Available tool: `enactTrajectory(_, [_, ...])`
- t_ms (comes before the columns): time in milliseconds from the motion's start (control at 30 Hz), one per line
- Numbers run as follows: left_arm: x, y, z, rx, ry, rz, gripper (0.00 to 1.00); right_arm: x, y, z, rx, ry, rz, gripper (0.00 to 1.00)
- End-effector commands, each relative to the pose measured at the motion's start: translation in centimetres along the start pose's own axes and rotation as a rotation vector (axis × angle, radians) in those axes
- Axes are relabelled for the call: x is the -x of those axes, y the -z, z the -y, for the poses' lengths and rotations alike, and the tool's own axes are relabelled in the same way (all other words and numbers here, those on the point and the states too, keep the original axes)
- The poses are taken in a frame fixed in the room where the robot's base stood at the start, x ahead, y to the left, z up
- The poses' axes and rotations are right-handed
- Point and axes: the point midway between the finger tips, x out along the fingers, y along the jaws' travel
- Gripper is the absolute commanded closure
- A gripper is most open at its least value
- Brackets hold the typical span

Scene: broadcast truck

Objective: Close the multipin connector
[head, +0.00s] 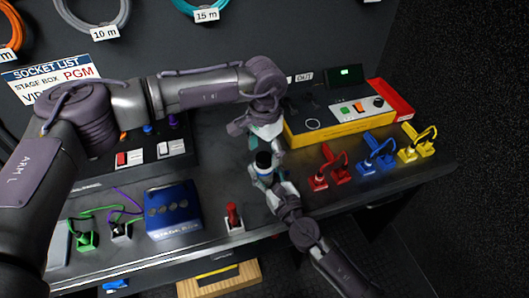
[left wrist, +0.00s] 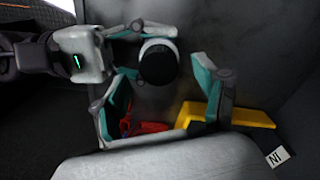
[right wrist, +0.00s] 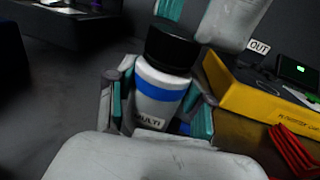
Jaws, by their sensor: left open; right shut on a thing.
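The multipin connector is a white cylinder with a blue band and the label MULTI (right wrist: 160,98). It has a wide black top (right wrist: 172,47) and stands upright between the fingers of my right gripper (right wrist: 158,105), which is shut on it. In the head view the connector (head: 263,160) is held by the right gripper (head: 266,178) over the front middle of the bench. My left gripper (head: 262,138) is open just above it. In the left wrist view the connector's round black top (left wrist: 157,62) lies near the open left fingers (left wrist: 168,95). Whether they touch it is unclear.
A yellow-edged panel box (head: 350,120) stands behind to the right. Red (head: 330,172), blue (head: 378,155) and yellow (head: 416,145) plugs sit right. A blue stage box (head: 173,211) and a red-handled item (head: 233,217) are at the front left.

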Motion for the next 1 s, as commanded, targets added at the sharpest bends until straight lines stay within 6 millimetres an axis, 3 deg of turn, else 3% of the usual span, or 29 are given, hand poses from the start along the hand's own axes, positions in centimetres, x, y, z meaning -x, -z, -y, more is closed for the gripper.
enactTrajectory(200, [2.9,0.0,0.0,0.0,0.0,-0.002,0.28,0.0,0.1,0.0,0.0,0.0,-0.001,1.0])
enactTrajectory(633, [3.2,0.0,-0.1,0.05,-0.001,0.0,0.31,0.0,0.1,0.0,0.0,0.0,-0.001,1.0])
enactTrajectory(767, [3.3,0.0,-0.1,0.229,-0.001,0.0,0.31,0.0,0.1,0.0,0.0,0.0,-0.001,1.0])
enactTrajectory(1000, [3.9,0.0,-0.3,0.816,-0.001,0.0,0.31,0.0,0.1,0.0,0.0,0.0,-0.001,1.0])
